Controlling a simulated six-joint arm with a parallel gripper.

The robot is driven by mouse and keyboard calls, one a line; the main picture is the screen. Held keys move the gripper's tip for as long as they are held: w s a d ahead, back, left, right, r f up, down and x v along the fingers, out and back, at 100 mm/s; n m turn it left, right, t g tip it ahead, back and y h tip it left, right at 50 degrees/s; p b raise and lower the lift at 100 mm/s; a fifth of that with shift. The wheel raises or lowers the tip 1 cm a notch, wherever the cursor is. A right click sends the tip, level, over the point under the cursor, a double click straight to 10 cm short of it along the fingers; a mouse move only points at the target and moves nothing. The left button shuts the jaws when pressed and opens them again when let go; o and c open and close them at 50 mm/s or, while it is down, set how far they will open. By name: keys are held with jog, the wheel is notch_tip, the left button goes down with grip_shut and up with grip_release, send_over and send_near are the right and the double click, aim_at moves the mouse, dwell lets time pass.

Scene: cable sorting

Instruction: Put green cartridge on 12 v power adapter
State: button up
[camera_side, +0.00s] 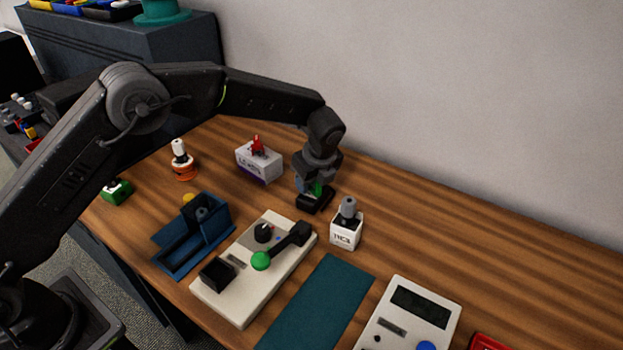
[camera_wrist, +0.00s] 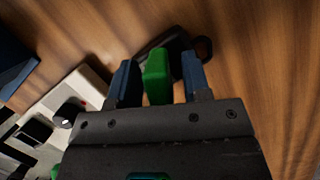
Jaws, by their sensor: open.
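The green cartridge (camera_wrist: 157,78) stands between the two blue fingertips of my gripper (camera_wrist: 155,80) in the wrist view. A narrow gap shows beside it, widest on the right. In the side view a bit of the green cartridge (camera_side: 317,188) shows below my gripper (camera_side: 310,182), at the top of a black block (camera_side: 313,203) on the table. This block looks like the 12 V power adapter, but I can read no label on it. It also shows behind the fingers in the wrist view (camera_wrist: 203,48). My gripper is open and points down. Whether the cartridge is fully seated is hidden.
A white box with a red piece (camera_side: 258,163) stands behind left, and a white cube with a grey piece (camera_side: 346,229) front right. A white device with a green-knobbed lever (camera_side: 225,288), a blue holder (camera_side: 185,248) and a teal mat (camera_side: 318,305) lie in front.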

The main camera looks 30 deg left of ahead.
jog(key=v, duration=1.2)
jog(key=s+a+r+n+t+h, duration=0.1)
jog(key=s+a+r+n, duration=0.55)
jog(key=r, duration=0.25)
jog(key=s+a+r+n+t+h, duration=0.1)
jog(key=s+a+r+n, duration=0.15)
jog(key=s+n, duration=0.4)
jog(key=s+a+r+n+t+h, duration=0.1)
jog(key=s+a+r+n, duration=0.15)
jog(key=s, duration=0.75)
jog(key=s+a+f+n, duration=0.1)
jog(key=s+f+n, duration=0.1)
jog(key=s+n, duration=0.1)
jog(key=s+a+f+n+t, duration=0.1)
jog(key=s+f+n, duration=0.2)
jog(key=s, duration=0.3)
jog(key=shift+s+a+n, duration=0.2)
jog(key=shift+s+n, duration=0.15)
jog(key=shift+n, duration=0.2)
